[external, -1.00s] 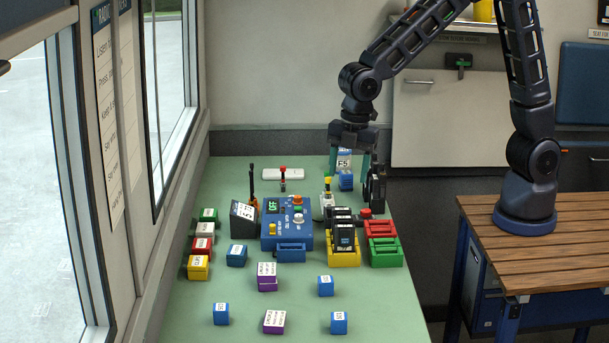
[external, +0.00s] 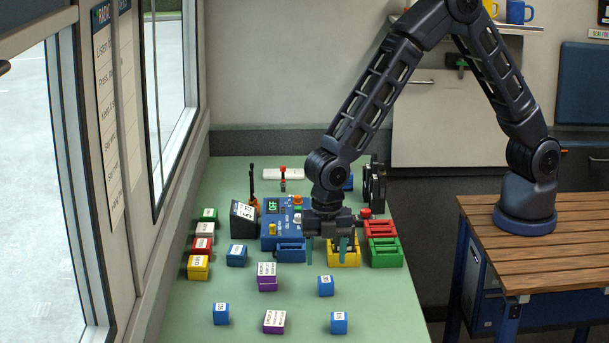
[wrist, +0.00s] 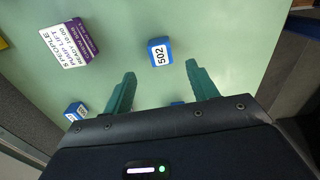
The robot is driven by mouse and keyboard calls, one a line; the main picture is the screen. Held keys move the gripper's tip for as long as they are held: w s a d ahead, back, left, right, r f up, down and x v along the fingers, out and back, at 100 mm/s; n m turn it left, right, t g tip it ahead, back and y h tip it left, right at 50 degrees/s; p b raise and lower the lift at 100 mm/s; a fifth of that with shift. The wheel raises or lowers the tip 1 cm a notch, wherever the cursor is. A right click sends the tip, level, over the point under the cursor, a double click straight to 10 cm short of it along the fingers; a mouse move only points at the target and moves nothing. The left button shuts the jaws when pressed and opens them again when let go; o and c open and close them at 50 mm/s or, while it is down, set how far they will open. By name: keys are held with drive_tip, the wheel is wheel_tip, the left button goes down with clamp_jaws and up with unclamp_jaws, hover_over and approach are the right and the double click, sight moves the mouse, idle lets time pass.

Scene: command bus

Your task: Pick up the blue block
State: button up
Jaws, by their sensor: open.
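Several small blue blocks with white labels lie on the green table. One blue block (external: 326,286) lies just in front of my gripper (external: 326,258), others at the front right (external: 339,323), front left (external: 221,314) and beside the blue console (external: 236,258). In the wrist view, a blue block labelled 502 (wrist: 159,54) lies ahead of the teal fingertips of my gripper (wrist: 160,72). Another blue block (wrist: 176,103) shows partly between the fingers, cut off by the gripper body. My gripper is open, empty and points down above the table.
Purple blocks (external: 267,284) (external: 274,322) lie left of the nearest blue ones. A yellow holder (external: 343,258) is partly hidden behind my gripper. Green and red holders (external: 385,253) stand to its right. The blue console (external: 290,251) is to its left.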

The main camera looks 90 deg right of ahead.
sight(326, 279)
drive_tip(key=shift+d+f, duration=0.1)
drive_tip(key=shift+f, duration=3.85)
drive_tip(key=c, duration=1.1)
drive_tip(key=shift+o, duration=0.2)
drive_tip(key=shift+r, duration=0.1)
